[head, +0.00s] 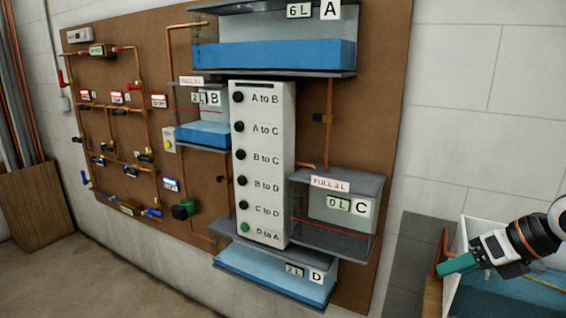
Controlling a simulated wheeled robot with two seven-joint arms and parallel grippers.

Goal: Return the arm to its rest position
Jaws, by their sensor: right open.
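My right gripper (458,264) is at the lower right, on an arm that comes in from the right edge. It is open, with its teal end pointing left and slightly down. It appears in front of a white-rimmed basin with blue inside (528,299); I cannot tell how far apart they are. I see nothing held in it. It is well to the right of the switch panel (262,165). My left gripper is not in view.
A brown board on the wall (388,70) carries tank A (285,54), tank B (203,134), tank C (350,240), tank D (270,271) and copper pipes with valves. A wooden panel (35,205) leans at the far left. The floor (70,280) at the lower left is clear.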

